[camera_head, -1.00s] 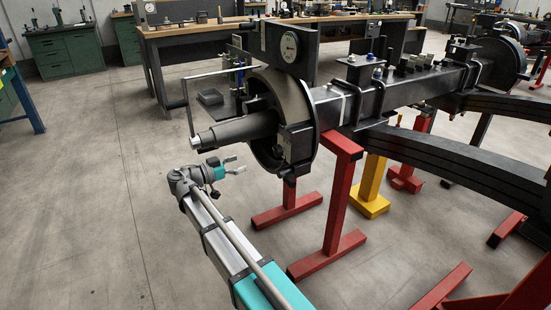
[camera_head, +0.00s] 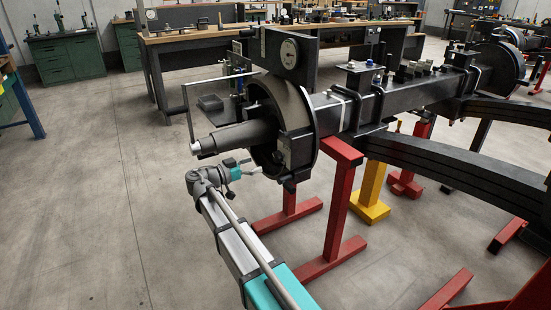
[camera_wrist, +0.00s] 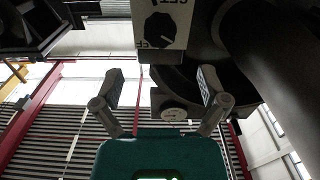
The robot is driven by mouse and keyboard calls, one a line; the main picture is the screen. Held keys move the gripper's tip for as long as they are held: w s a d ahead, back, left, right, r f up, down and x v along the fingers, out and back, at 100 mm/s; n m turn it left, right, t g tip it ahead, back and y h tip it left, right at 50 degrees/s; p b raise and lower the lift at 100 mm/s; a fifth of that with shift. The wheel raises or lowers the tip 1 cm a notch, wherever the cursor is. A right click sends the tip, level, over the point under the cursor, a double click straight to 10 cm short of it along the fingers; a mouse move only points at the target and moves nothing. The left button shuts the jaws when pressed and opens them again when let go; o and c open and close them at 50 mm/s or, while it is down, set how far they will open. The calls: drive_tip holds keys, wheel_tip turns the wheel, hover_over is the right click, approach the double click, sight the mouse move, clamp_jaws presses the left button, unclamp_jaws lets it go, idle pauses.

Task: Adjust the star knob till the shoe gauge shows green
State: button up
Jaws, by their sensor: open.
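The gauge (camera_head: 289,53) is a round pale dial on a dark upright plate above the drum; its reading is too small to tell. My gripper (camera_head: 256,170) is low at the near side of the drum (camera_head: 284,112), partly merged with it in the head view. In the wrist view my gripper (camera_wrist: 163,82) has its fingers spread and nothing between the tips. Beyond the fingers, a small round pale-faced part (camera_wrist: 173,114) shows below the drum edge; I cannot tell whether it is the star knob. A black knob (camera_wrist: 160,28) sits on a white lettered plate above.
The spindle (camera_head: 228,138) and a thin bent rod (camera_head: 188,105) stick out just above my wrist. A red stand (camera_head: 339,205) and a yellow stand (camera_head: 369,192) stand under the axle. The floor at the left is clear.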

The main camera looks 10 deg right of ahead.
sight(275, 158)
drive_tip(key=x, duration=0.8)
drive_tip(key=shift+d, duration=0.25)
drive_tip(key=shift+c, duration=0.3)
drive_tip(key=c, duration=1.1)
